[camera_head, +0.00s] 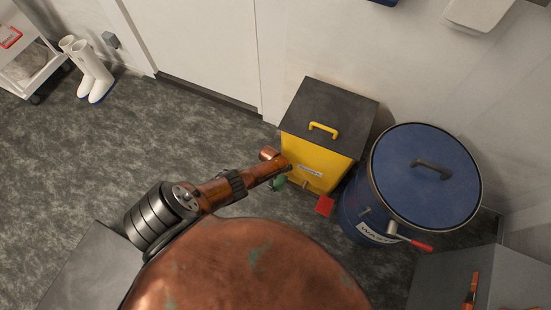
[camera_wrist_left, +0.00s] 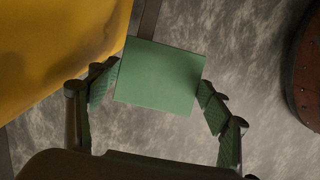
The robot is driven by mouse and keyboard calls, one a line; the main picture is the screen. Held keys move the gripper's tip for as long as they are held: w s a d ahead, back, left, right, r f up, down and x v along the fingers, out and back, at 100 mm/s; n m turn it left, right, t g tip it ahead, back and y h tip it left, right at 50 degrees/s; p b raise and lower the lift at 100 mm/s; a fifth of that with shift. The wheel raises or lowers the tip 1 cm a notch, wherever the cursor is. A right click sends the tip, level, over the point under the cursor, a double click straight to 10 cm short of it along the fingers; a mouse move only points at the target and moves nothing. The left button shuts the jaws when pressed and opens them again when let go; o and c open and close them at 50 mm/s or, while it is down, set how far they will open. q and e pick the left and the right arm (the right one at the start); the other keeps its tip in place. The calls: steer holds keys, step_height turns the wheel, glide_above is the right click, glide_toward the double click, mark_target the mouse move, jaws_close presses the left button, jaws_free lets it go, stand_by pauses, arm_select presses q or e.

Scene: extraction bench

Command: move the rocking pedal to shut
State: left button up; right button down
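The yellow bin (camera_head: 316,167) stands against the wall with a dark lid (camera_head: 327,112) and a yellow handle. At its front foot are a green pedal plate (camera_head: 279,184) and a red pedal plate (camera_head: 325,205). I cannot tell which plate sits lower. My left gripper (camera_head: 283,172) is low at the bin's front left, by the green plate, which it partly hides. In the left wrist view the green plate (camera_wrist_left: 160,75) shows between the spread fingers of the left gripper (camera_wrist_left: 158,92). Whether they touch it is unclear. My right gripper is not in view.
A blue waste drum (camera_head: 424,175) with a red-tipped lever (camera_head: 421,246) stands close right of the bin. A grey surface (camera_head: 465,278) fills the lower right corner. White boots (camera_head: 91,70) and a cart (camera_head: 30,70) stand far left. Open floor lies left of the bin.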

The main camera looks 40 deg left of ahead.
arm_select(q)
steer(key=shift+o, duration=0.9)
steer(key=shift+w+d+r, duration=0.15)
steer(key=shift+w+r, duration=0.15)
steer(key=shift+w, duration=0.05)
steer(key=shift+s+f, duration=0.2)
steer(key=shift+s+r, duration=0.1)
steer(key=shift+r, duration=0.05)
steer(key=shift+s+a+r, duration=0.1)
steer(key=shift+a+r, duration=0.1)
steer(key=shift+r, duration=1.1)
steer(key=shift+w+a+r, duration=0.1)
steer(key=shift+a+r, duration=0.1)
steer(key=shift+r, duration=1.05)
steer(key=shift+s+a+r, duration=0.1)
steer(key=shift+a+r, duration=0.1)
steer(key=shift+r, duration=1.1)
